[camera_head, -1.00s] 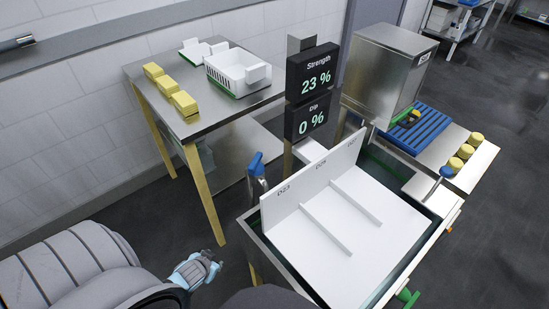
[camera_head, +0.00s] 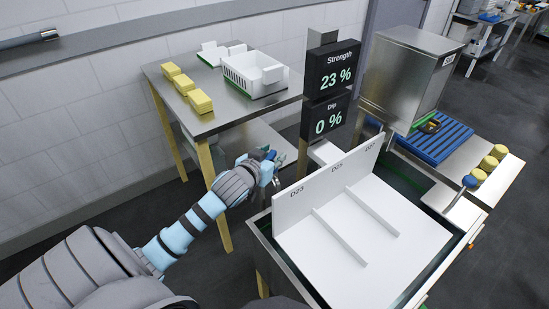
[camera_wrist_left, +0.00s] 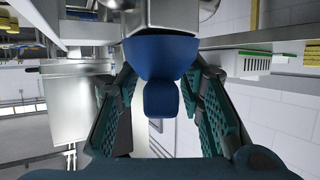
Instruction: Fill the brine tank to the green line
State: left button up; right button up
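The brine tank (camera_head: 286,265) is a steel basin at lower centre in the head view. A blue tap handle (camera_head: 271,154) stands at the tank's back left corner. My left gripper (camera_head: 265,164) is at this handle. In the left wrist view the blue handle (camera_wrist_left: 160,72) lies between the two spread fingers (camera_wrist_left: 160,98), with gaps beside its narrow part. Whether the fingertips touch its wider part is unclear. My right gripper is not in view.
Two displays read Strength 23 % (camera_head: 333,69) and Dip 0 % (camera_head: 326,118). A steel table (camera_head: 225,118) behind my left arm carries yellow blocks (camera_head: 184,84) and a white crate (camera_head: 252,75). A steel box (camera_head: 405,75), a blue rack (camera_head: 440,142) and yellow rounds (camera_head: 488,163) stand right.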

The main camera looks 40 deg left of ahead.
pick_arm(q)
jog(key=shift+x, duration=0.9)
grip_shut()
